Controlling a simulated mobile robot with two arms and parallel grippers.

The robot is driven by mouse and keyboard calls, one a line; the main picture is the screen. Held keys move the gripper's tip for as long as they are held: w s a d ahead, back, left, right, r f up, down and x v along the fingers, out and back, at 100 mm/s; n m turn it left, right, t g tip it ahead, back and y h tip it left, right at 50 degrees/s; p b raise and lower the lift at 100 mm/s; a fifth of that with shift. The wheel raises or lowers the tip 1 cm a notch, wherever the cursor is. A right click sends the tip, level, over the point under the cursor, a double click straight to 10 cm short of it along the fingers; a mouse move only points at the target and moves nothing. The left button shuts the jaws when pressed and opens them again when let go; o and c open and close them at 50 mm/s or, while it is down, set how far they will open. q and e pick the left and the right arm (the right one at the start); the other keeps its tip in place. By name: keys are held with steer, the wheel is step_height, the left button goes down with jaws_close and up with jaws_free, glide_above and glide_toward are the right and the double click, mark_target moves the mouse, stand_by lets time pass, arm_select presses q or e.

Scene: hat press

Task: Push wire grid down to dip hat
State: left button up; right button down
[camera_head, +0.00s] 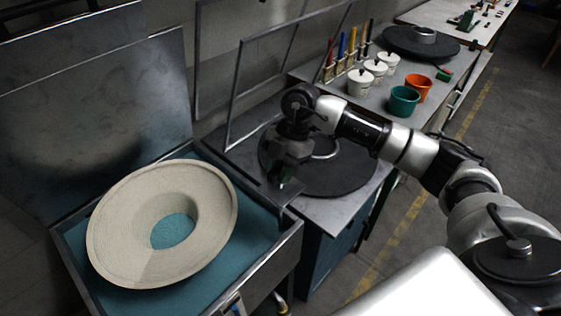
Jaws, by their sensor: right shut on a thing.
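The hat (112,216) is cream-coloured, with a wide brim and an opening at its middle. It sits tilted over the teal-floored metal basin (284,262), and teal shows through its opening. No wire mesh can be made out; any grid under the hat is hidden. My right gripper (284,180) is dark, points down and is just beyond the basin's far right corner, to the right of the hat. It is shut on a small grey metal piece at that corner, mostly hidden by the fingers. My left gripper is out of view.
A round dark plate (350,178) lies on the bench behind my right arm. White pots (360,83), a teal cup (403,101) and an orange cup (418,88) stand farther back. Upright metal frames (237,92) rise behind the basin. Floor is clear at right.

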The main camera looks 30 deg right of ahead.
step_height(320, 180, down, 14)
steer(key=b, duration=0.6)
steer(key=shift+r, duration=0.15)
steer(key=shift+f+b, duration=0.35)
steer(key=shift+f, duration=0.45)
steer(key=shift+s+f, duration=0.1)
steer(key=shift+f, duration=0.1)
steer(key=c, duration=0.9)
jaws_free()
steer(key=b, duration=0.1)
glide_toward(280, 210)
steer(key=shift+w+d+f, duration=0.2)
steer(key=shift+w+d, duration=0.15)
steer(key=shift+w, duration=0.05)
